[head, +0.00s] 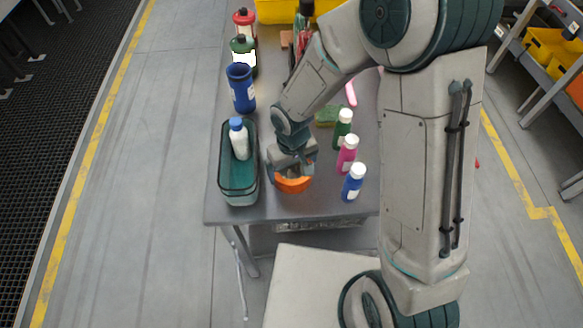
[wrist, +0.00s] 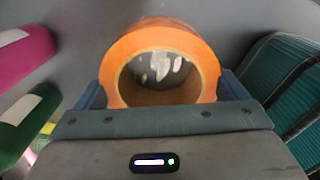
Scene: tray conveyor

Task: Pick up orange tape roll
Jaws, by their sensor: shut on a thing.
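The orange tape roll (head: 293,184) is low at the front part of the grey table, under my gripper (head: 292,170). In the wrist view the orange tape roll (wrist: 197,48) sits between the two blue-grey fingers of my gripper (wrist: 163,92), with its hole facing the camera. The fingers are shut on its outer sides. Its upper part is hidden by my gripper in the head view. I cannot tell whether the roll touches the table.
Left of the roll stands a teal bin (head: 238,190) holding a white bottle with a blue cap (head: 239,140). To the right are a blue bottle (head: 352,186), a pink bottle (head: 346,158) and a green bottle (head: 342,132). A blue cup (head: 241,92) stands behind the bin.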

